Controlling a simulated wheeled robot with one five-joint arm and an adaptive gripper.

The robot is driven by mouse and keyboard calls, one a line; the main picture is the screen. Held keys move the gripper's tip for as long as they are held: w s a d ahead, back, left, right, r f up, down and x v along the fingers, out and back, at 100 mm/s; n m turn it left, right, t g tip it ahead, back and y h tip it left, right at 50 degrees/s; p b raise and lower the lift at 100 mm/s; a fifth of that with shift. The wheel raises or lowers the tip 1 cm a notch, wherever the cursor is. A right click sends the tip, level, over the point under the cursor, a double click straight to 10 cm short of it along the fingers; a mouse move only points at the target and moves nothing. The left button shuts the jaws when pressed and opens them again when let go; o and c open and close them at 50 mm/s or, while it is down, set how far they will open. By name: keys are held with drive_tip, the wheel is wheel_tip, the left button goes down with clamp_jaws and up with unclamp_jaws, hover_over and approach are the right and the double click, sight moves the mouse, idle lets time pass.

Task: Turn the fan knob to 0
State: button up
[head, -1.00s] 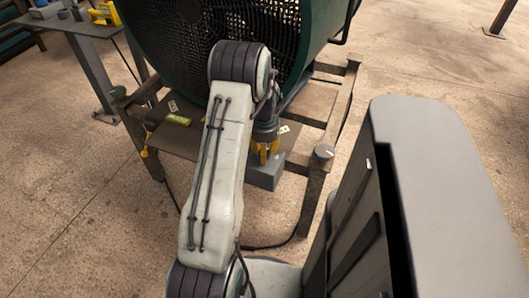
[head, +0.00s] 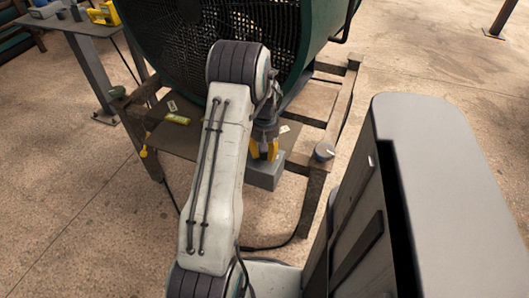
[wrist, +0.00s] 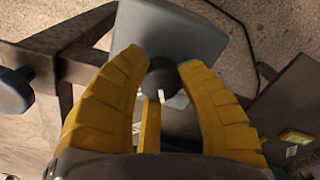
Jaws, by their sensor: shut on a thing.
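The fan knob (wrist: 163,77) is a dark round knob on the top of a grey control box (wrist: 172,30), seen in the wrist view. A small white mark shows just below the knob. My gripper (wrist: 163,67) has its two yellow fingers shut on the knob, one on each side. In the head view my gripper (head: 264,150) points down onto the grey box (head: 265,176), and the knob itself is hidden there. The large dark green fan (head: 305,40) stands behind my arm. The knob's number scale cannot be read.
The fan sits on a wooden and metal frame (head: 345,110). A dark cable (wrist: 232,25) runs past the box. A side table (head: 75,25) stands at upper left.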

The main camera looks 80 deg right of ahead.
drive_tip(key=n, duration=0.6)
drive_tip(key=shift+a+f, duration=0.1)
drive_tip(key=shift+f, duration=0.05)
drive_tip(key=shift+n, duration=0.3)
idle(0.4)
drive_tip(key=o, duration=1.2)
wheel_tip(320, 180, up, 12)
idle(0.7)
